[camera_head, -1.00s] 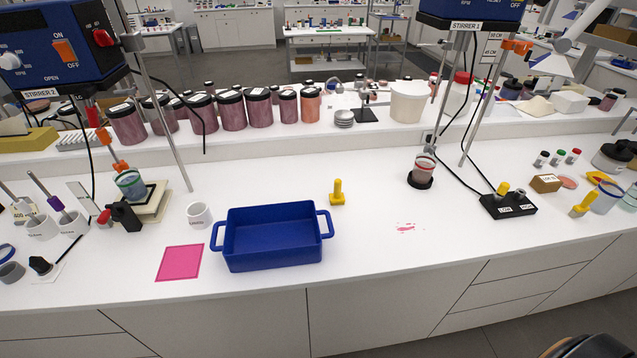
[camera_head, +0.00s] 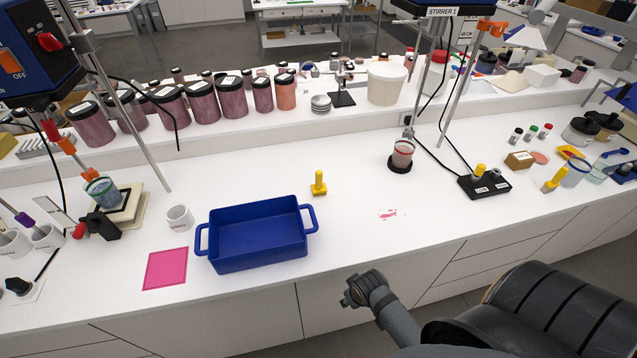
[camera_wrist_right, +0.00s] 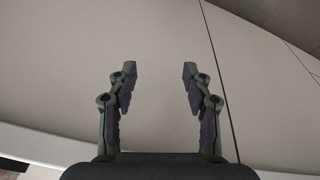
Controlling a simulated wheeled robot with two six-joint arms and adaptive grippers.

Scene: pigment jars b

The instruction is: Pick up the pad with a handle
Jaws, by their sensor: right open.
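A yellow pad with an upright handle (camera_head: 319,183) stands on the white bench, just behind the right end of the blue tray (camera_head: 258,240). A pink smear (camera_head: 388,214) lies on the bench to its right. Another yellow handled piece (camera_head: 553,181) is tilted at the far right, beside a clear cup. My right gripper (camera_wrist_right: 158,85) is open and empty in the right wrist view, facing the pale cabinet fronts. In the head view my right arm comes in at the bottom right, in front of the bench edge and well short of the yellow pad. My left gripper is out of view.
A pink square (camera_head: 166,268) and a white cup (camera_head: 180,218) are left of the tray. A stirrer stand with a jar (camera_head: 402,153) and a black control box (camera_head: 484,186) are to the right. The bench around the smear is clear.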

